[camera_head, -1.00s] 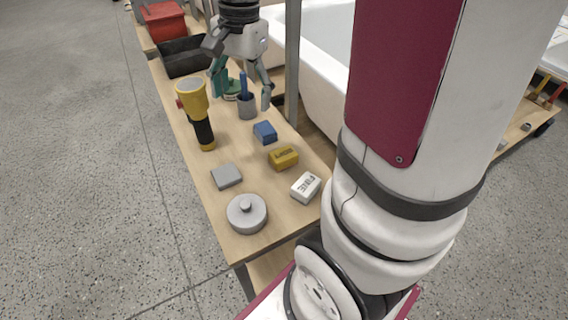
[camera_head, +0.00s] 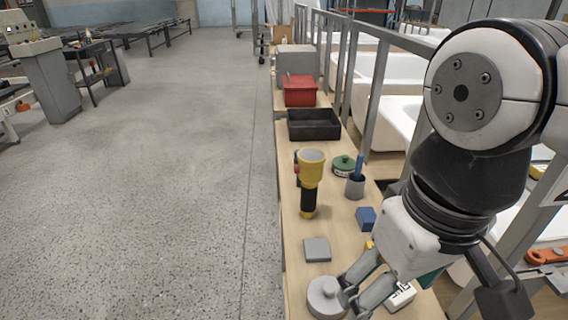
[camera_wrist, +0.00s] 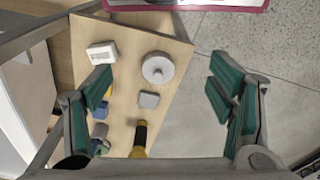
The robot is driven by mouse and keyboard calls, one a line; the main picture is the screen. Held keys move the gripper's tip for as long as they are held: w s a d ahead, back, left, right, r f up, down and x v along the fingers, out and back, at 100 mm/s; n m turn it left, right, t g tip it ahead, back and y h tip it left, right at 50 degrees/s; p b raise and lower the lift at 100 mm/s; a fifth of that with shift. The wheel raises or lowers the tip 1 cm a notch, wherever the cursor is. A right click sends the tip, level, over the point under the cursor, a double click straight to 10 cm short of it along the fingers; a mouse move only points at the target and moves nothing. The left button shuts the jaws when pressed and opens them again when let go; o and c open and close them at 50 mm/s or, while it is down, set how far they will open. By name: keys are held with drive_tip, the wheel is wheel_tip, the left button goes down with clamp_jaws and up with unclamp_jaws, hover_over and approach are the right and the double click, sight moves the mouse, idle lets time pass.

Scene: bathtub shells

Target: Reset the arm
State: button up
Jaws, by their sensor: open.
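My gripper (camera_head: 352,292) is over the near end of the wooden bench in the head view, close to the round grey lidded object. In the wrist view my gripper (camera_wrist: 168,100) has its green-padded fingers spread wide. Nothing is held between them. The bench top, the round grey object (camera_wrist: 158,68) and a small grey block (camera_wrist: 149,100) show beyond the fingers, apart from them. My arm hides part of the bench's right side in the head view.
The bench (camera_head: 297,262) holds a yellow-black flashlight (camera_head: 310,180), a grey cup (camera_head: 355,187) with a blue item, a green round tin (camera_head: 343,166), a blue block (camera_head: 366,218), a black tray (camera_head: 314,126) and a red bin (camera_head: 300,92). Posts and bathtubs (camera_head: 400,118) stand right.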

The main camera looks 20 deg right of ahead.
idle(0.4)
wheel_tip(320, 180, up, 20)
drive_tip(key=t+p, duration=0.3)
drive_tip(key=p, duration=1.5)
drive_tip(key=shift+a+f, duration=0.15)
